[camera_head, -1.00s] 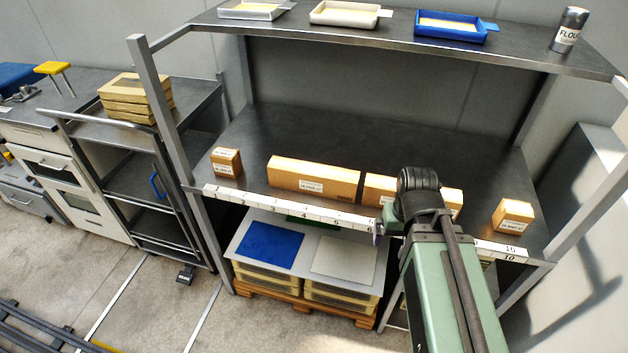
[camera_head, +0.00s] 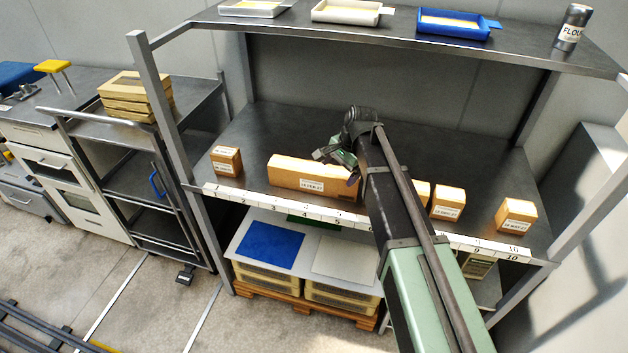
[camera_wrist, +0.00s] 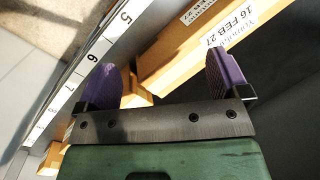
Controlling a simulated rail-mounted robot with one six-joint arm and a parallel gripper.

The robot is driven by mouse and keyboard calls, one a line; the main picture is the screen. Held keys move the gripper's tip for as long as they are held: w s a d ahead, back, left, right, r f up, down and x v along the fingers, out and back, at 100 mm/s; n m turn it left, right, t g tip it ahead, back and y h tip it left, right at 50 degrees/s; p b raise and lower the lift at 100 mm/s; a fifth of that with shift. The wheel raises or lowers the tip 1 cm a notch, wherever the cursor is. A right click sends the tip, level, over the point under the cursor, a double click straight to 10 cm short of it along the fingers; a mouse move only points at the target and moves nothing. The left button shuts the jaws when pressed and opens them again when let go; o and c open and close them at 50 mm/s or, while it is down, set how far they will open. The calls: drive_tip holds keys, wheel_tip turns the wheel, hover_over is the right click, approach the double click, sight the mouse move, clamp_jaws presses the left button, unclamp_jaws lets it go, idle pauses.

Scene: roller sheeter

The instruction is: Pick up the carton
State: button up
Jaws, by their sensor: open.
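Several brown cartons stand in a row along the front of the middle shelf; which one the task means is not shown. The longest carton (camera_head: 290,172) is left of centre, with a white date label. My gripper (camera_head: 345,168) is over its right end. In the wrist view, my gripper (camera_wrist: 165,72) has its two purple fingers apart and empty. A carton labelled "16 FEB 27" (camera_wrist: 180,50) lies beyond the fingers, at a slant. I cannot tell how far above it the fingers are. My arm hides part of the row to the right.
A small carton (camera_head: 226,162) stands at the left, and others (camera_head: 447,203) (camera_head: 516,215) at the right. A numbered strip (camera_head: 280,207) runs along the shelf edge. An upper shelf (camera_head: 400,42) with trays overhangs the back. The shelf behind the row is clear.

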sight(315, 168)
drive_tip(key=w+a+m, duration=0.1)
drive_tip(key=w+m, duration=0.1)
drive_tip(key=w+a+m+y, duration=0.1)
drive_tip(key=w+m, duration=0.2)
drive_tip(key=w+a+m, duration=0.2)
drive_tip(key=shift+w+r+m, duration=0.25)
drive_tip(key=shift+m, duration=0.15)
drive_tip(key=m, duration=0.2)
drive_tip(key=shift+a+m+t+y, duration=0.15)
drive_tip(key=shift+m+t+y, duration=0.15)
drive_tip(key=shift+m, duration=0.1)
drive_tip(key=shift+s+r+m, duration=0.15)
drive_tip(key=shift+m, duration=0.65)
drive_tip(key=b+x, duration=0.5)
drive_tip(key=shift+f, duration=0.4)
drive_tip(key=shift+f+b, duration=0.2)
drive_tip(key=shift+b, duration=0.1)
drive_tip(key=shift+a+r, duration=0.1)
drive_tip(key=shift+r, duration=0.05)
drive_tip(key=b+x, duration=0.4)
drive_tip(key=x, duration=0.1)
drive_tip(key=shift+s+b, duration=0.1)
drive_tip(key=shift+b, duration=0.3)
drive_tip(key=shift+a, duration=0.1)
drive_tip(key=c, duration=1.3)
